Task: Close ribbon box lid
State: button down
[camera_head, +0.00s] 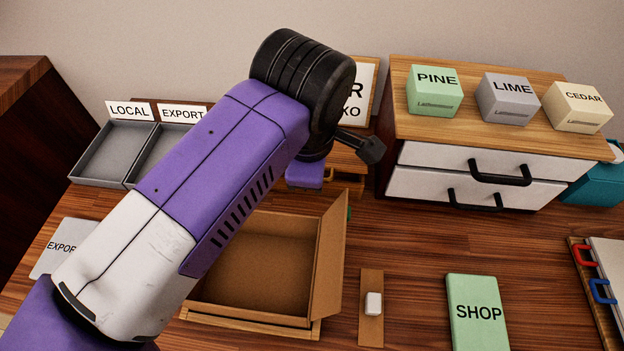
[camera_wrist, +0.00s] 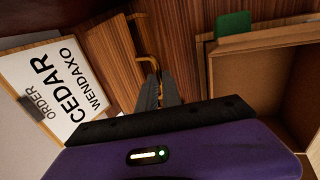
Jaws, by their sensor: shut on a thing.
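The cardboard box (camera_head: 262,268), which I take as the ribbon box, stands open on the table, its inside partly hidden by my arm. Its lid (camera_head: 329,256) stands raised along the right side. A green tab shows at the lid's edge in the wrist view (camera_wrist: 233,25). The box also shows at the right of the wrist view (camera_wrist: 245,42). My gripper (camera_wrist: 160,82) is beyond the box's far edge, apart from the lid. Its fingers are close together at a brass handle (camera_wrist: 147,63) and appear shut on it. In the head view the fingertips are mostly hidden.
Grey trays (camera_head: 112,150) stand at the back left. A drawer cabinet (camera_head: 500,150) with black handles carries labelled blocks at the back right. A CEDAR order sign (camera_wrist: 55,85) stands near my gripper. A white piece on a brown strip (camera_head: 371,325) and a green SHOP block (camera_head: 478,315) lie in front.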

jog(key=f+t+b, duration=0.1)
jog(key=b, duration=0.1)
jog(key=s+f+t+b, duration=0.1)
jog(key=f+b, duration=0.1)
jog(key=b, duration=0.1)
jog(key=shift+s+f+b, duration=0.1)
jog(key=shift+f+b, duration=0.15)
jog(key=shift+b, duration=0.05)
jog(key=f+b, duration=0.1)
jog(key=b, duration=0.1)
jog(key=shift+s+f+b, duration=0.1)
jog(key=shift+s+b, duration=0.05)
jog(key=shift+b, duration=0.2)
jog(key=c, duration=1.5)
grip_release()
jog(key=shift+s, duration=0.1)
jog(key=shift+r, duration=0.2)
